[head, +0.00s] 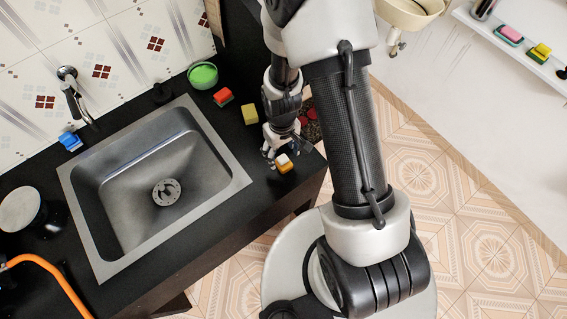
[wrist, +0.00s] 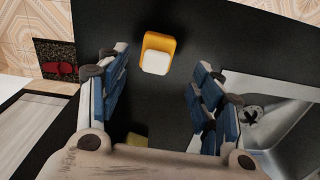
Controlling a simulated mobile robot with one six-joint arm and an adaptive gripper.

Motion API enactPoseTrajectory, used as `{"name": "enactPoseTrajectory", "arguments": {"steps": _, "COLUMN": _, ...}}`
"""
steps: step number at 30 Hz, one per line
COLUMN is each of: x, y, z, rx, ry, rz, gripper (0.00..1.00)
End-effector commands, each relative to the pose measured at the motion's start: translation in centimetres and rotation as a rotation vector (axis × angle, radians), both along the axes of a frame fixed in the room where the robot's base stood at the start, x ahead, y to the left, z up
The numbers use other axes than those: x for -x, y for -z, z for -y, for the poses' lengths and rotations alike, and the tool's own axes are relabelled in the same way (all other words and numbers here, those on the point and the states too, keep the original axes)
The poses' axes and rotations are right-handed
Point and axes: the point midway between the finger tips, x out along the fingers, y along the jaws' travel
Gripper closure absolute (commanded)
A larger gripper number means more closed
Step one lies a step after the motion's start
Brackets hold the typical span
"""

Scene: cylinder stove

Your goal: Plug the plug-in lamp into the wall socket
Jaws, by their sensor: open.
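A small orange-and-white piece, which looks like the plug-in lamp (head: 284,163), lies on the black counter near its front right corner. In the wrist view the lamp (wrist: 157,54) shows an orange body with a white block facing the camera. My gripper (head: 283,150) is low over the counter beside it. In the wrist view the fingers of my gripper (wrist: 162,62) are spread wide and empty. The lamp lies between and slightly beyond the fingertips, with gaps on both sides. I cannot make out a wall socket in either view.
The sink (head: 228,186) is left of my gripper. A yellow block (head: 250,114), a red-orange piece (head: 222,96) and a green bowl (head: 202,75) stand behind it on the counter. The counter edge (head: 250,225) is close in front. A wall shelf (head: 520,48) holds small items at right.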

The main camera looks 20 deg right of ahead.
Motion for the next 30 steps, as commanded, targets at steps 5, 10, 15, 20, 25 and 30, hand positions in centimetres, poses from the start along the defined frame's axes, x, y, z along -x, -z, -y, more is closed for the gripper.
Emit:
{"name": "enactPoseTrajectory", "arguments": {"steps": 5, "x": 0.0, "y": 0.0, "z": 0.0, "rx": 0.000, "ry": 0.000, "rz": 0.001, "gripper": 0.40}}
{"name": "enactPoseTrajectory", "arguments": {"steps": 10, "x": 0.0, "y": 0.5, "z": 0.1, "rx": 0.000, "ry": 0.000, "rz": 0.000, "gripper": 0.40}}
{"name": "enactPoseTrajectory", "arguments": {"steps": 15, "x": 0.1, "y": 3.2, "z": 0.5, "rx": 0.000, "ry": 0.002, "rz": -0.002, "gripper": 0.40}}
{"name": "enactPoseTrajectory", "arguments": {"steps": 20, "x": 0.0, "y": 4.9, "z": 0.5, "rx": 0.000, "ry": 0.000, "rz": 0.000, "gripper": 0.40}}
{"name": "enactPoseTrajectory", "arguments": {"steps": 25, "x": 0.0, "y": 5.2, "z": 0.5, "rx": 0.000, "ry": 0.000, "rz": 0.002, "gripper": 0.40}}
{"name": "enactPoseTrajectory", "arguments": {"steps": 30, "x": 0.0, "y": 5.1, "z": 0.5, "rx": 0.000, "ry": 0.000, "rz": 0.002, "gripper": 0.40}}
